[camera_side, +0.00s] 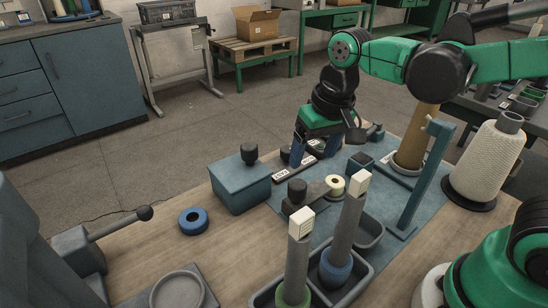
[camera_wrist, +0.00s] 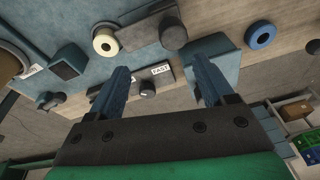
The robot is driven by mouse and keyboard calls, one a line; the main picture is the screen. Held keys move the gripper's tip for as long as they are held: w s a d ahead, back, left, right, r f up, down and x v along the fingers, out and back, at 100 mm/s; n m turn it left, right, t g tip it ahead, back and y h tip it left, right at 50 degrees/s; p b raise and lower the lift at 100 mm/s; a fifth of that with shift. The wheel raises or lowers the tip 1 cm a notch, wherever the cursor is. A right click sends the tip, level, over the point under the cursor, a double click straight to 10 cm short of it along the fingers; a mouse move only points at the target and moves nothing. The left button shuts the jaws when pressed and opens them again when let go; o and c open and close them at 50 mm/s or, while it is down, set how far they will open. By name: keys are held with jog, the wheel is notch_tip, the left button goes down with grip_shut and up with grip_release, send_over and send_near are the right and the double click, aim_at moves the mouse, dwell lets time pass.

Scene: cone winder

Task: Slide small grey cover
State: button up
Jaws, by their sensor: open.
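My gripper (camera_wrist: 160,80) is open and points down over a narrow labelled panel, with both blue fingers apart and nothing held. Between and below the fingers in the wrist view lies a small grey bar (camera_wrist: 128,91) with a dark round knob (camera_wrist: 147,87) on it, beside a white "FAST" label (camera_wrist: 161,70). I cannot tell for certain that this bar is the small grey cover. In the side view, my gripper (camera_side: 315,148) hangs just behind the labelled panel (camera_side: 281,175), and its fingers partly hide that area.
A blue box with a black knob (camera_side: 240,183) stands left of the panel. A grey arm with a knob (camera_side: 298,192) and a pale spool (camera_side: 335,184) lies in front. A blue ring (camera_side: 193,221) sits on the wood. A blue upright post (camera_side: 425,180) and large cone stand right.

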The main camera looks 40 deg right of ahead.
aim_at(297, 183)
jog(key=shift+w+a+f+m+g, duration=0.4)
jog(key=shift+w+a+f+g, duration=0.2)
jog(key=shift+a+g, duration=0.2)
jog(key=shift+w+a+f+g, duration=0.1)
jog(key=shift+a+f+g, duration=0.1)
jog(key=shift+f+g, duration=0.15)
jog(key=shift+f, duration=2.65)
jog(key=shift+c, duration=0.2)
grip_shut()
